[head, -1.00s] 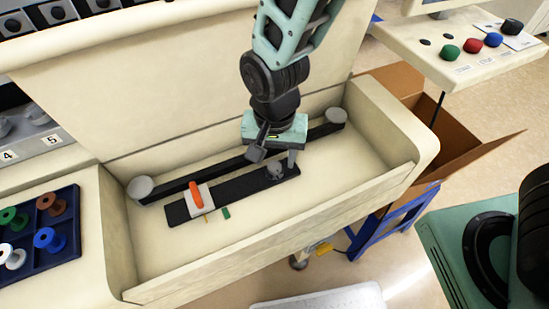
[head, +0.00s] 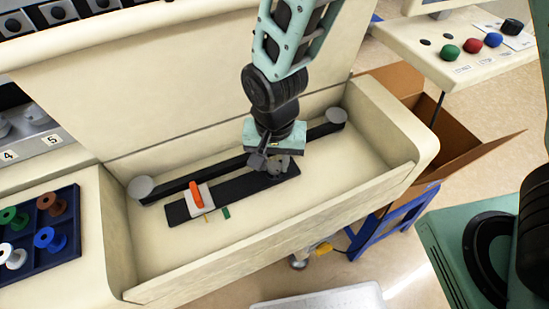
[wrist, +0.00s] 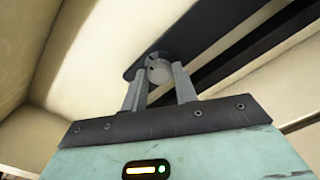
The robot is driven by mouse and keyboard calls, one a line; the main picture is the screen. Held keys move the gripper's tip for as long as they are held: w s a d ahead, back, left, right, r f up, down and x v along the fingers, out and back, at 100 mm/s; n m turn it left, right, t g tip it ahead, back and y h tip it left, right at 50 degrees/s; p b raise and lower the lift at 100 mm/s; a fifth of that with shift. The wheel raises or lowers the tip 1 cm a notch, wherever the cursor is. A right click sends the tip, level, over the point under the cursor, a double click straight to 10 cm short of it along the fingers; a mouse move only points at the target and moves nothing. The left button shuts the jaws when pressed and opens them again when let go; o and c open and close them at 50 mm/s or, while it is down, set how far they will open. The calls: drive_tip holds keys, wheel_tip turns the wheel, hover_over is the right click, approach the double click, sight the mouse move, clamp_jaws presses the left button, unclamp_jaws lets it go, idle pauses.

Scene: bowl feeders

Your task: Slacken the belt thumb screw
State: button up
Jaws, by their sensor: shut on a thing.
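The thumb screw (wrist: 159,70) is a round grey knob at the right end of a dark bar (head: 240,190) in the cream trough. My gripper (head: 276,165) reaches down over that end of the bar and hides most of the screw in the head view. In the wrist view, the two grey fingers of my gripper (wrist: 158,76) are on either side of the knob and shut on it. An orange lever (head: 196,195) on a white block (head: 205,203) sits near the left end of the bar.
A longer dark belt (head: 195,177) runs behind the bar between two grey rollers (head: 140,187). The trough's front wall (head: 290,237) and right wall bound the space. A blue tray (head: 68,220) of spools is at left. The trough floor in front is mostly clear.

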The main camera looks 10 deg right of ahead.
drive_tip(key=n, duration=0.4)
drive_tip(key=shift+p, duration=0.3)
drive_tip(key=n, duration=0.8)
drive_tip(key=shift+n+p, duration=0.4)
drive_tip(key=shift+n, duration=1.5)
drive_tip(key=o, duration=1)
drive_tip(key=shift+c, duration=0.2)
